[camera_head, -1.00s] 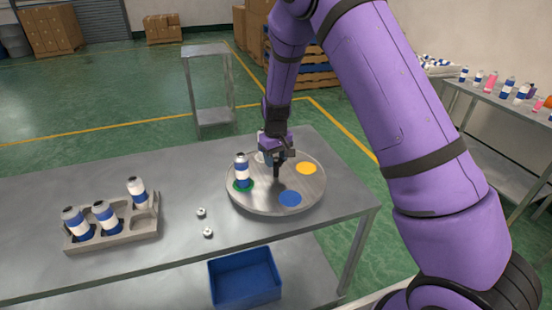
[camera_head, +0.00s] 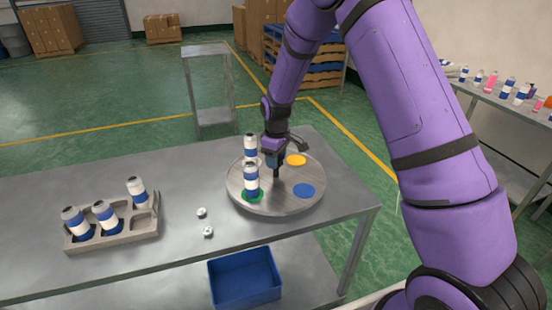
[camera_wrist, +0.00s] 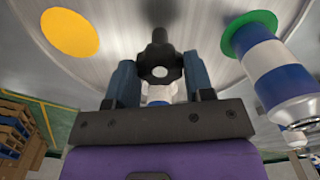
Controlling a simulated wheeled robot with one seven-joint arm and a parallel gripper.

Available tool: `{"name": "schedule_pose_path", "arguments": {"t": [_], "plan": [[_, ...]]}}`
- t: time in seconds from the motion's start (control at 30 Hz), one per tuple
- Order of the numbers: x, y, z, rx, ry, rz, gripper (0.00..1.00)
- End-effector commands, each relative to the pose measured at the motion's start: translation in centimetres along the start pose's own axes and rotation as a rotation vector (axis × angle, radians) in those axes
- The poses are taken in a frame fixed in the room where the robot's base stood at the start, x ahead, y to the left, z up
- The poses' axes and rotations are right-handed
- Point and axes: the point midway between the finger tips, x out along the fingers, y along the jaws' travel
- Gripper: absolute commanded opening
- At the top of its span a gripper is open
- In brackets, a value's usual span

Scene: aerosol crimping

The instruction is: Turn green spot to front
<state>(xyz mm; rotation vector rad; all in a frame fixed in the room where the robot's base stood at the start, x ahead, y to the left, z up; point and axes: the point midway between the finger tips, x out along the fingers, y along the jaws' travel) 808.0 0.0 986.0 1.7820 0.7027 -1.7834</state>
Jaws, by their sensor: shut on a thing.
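A round grey turntable (camera_head: 232,190) stands on the metal table, with a dark knob (camera_wrist: 158,68) at its centre. My gripper (camera_head: 276,163) points down over the centre and is shut on the knob; its two blue fingers flank it in the wrist view. The green spot (camera_head: 258,198) lies at the front left of the turntable, partly covered by a blue-and-white can (camera_head: 251,180) standing upright on it. It also shows in the wrist view (camera_wrist: 236,36). The blue spot (camera_head: 303,191) is at the front right and the yellow spot (camera_head: 297,160) at the back right.
A second can (camera_head: 250,146) stands at the turntable's back left. A grey holder (camera_head: 112,238) with several cans is at the table's left. Two small white pieces, one the nearer valve-like piece (camera_head: 208,231), lie between. A blue bin (camera_head: 244,277) sits below.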

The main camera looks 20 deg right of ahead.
Motion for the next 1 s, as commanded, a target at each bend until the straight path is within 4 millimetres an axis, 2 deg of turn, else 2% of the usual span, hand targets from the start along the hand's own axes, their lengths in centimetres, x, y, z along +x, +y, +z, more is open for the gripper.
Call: {"name": "schedule_pose_path", "arguments": {"t": [1.0], "plan": [[-0.06,0.08,-0.02,-0.506,0.002,0.001,0.05]]}}
